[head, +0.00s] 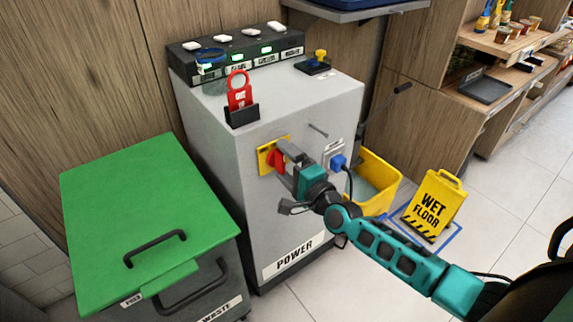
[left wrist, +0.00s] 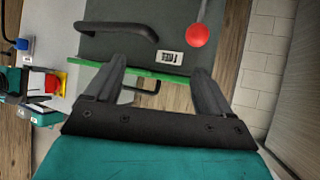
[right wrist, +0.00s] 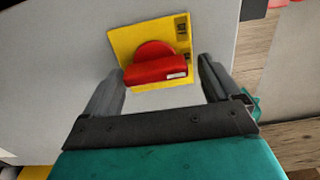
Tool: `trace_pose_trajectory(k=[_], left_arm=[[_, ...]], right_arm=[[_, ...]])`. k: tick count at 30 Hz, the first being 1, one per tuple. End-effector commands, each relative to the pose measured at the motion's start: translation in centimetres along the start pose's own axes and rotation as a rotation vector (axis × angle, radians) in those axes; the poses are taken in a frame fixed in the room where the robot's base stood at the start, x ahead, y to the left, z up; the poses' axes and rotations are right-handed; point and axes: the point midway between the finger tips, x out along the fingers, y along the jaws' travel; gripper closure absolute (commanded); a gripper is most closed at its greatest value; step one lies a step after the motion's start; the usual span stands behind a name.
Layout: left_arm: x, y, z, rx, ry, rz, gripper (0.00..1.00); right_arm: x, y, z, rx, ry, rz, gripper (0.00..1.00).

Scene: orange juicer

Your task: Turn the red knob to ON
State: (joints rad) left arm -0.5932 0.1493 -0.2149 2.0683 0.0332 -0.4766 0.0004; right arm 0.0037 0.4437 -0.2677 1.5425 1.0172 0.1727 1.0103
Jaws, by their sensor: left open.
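The red knob (head: 275,161) sits on a yellow plate (head: 264,158) on the front of the grey power cabinet (head: 240,205). In the right wrist view, the knob (right wrist: 155,71) has a bar-shaped grip lying nearly level, with a small white mark near its right end. My left gripper (left wrist: 158,66) is open and empty, outside the head view. The left wrist view also shows the knob (left wrist: 52,84).
A green-lidded waste bin (head: 145,215) stands left of the cabinet. A red lockout tag (head: 239,90) stands on the cabinet top. A blue plug (head: 338,162) is right of the knob. A yellow bucket (head: 378,185) and wet floor sign (head: 434,203) stand to the right.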

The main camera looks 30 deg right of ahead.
Motion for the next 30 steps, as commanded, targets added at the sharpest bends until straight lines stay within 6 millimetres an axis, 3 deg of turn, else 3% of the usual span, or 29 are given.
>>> trace_pose_trajectory(k=[9, 14, 30], left_arm=[[0.0, 0.0, 0.0, -0.002, 0.001, 0.0, 0.18], [-0.1, 0.0, -0.2, -0.002, 0.0, 0.0, 0.18], [-0.9, 0.0, -1.4, 0.001, 0.0, 0.0, 0.18]], right_arm=[[-0.2, 0.3, 0.1, -0.003, -0.002, 0.007, 0.02], [-1.3, 0.3, 0.1, -0.003, -0.003, 0.009, 0.02], [-11.1, 0.2, 0.1, -0.003, -0.003, 0.008, 0.02]])
